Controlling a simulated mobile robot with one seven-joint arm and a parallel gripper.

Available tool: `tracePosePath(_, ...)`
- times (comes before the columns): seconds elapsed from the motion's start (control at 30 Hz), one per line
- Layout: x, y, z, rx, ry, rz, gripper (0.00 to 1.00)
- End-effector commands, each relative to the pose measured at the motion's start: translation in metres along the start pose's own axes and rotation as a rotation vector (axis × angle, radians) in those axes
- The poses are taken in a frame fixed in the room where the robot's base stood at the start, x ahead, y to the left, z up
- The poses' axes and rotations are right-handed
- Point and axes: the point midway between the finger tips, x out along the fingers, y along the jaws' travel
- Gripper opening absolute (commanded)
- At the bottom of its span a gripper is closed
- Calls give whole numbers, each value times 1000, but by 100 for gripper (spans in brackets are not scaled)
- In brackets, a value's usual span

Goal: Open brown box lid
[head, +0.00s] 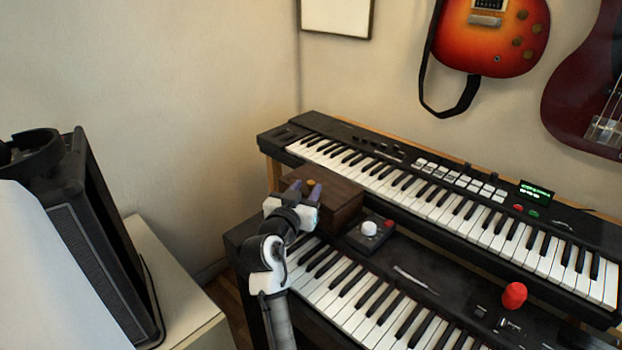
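The brown wooden box (342,202) sits between the two keyboards at their left part, and its lid looks closed. A small orange-gold knob (311,183) shows on top of the box. My gripper (306,189) is over the left front part of the box, with its two fingertips apart and the knob visible just beyond and between them. No object shows held in it. I cannot tell whether the fingers touch the lid. My gripper and wrist hide the box's left front side.
The upper keyboard (440,190) stands behind the box and the lower keyboard (350,290) in front. A small black device with a white knob (370,228) is right of the box. A red object (514,295) stands on the lower keyboard. A black speaker (105,250) is at left.

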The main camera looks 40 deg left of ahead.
Motion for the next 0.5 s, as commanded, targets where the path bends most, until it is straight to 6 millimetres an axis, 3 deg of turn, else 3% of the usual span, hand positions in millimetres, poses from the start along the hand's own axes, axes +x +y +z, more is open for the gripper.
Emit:
tracePosePath(0.2, 30, 0, -1, -1, 0, 0, 36)
tracePosePath(0.5, 38, 0, 0, 0, 0, 0, 36)
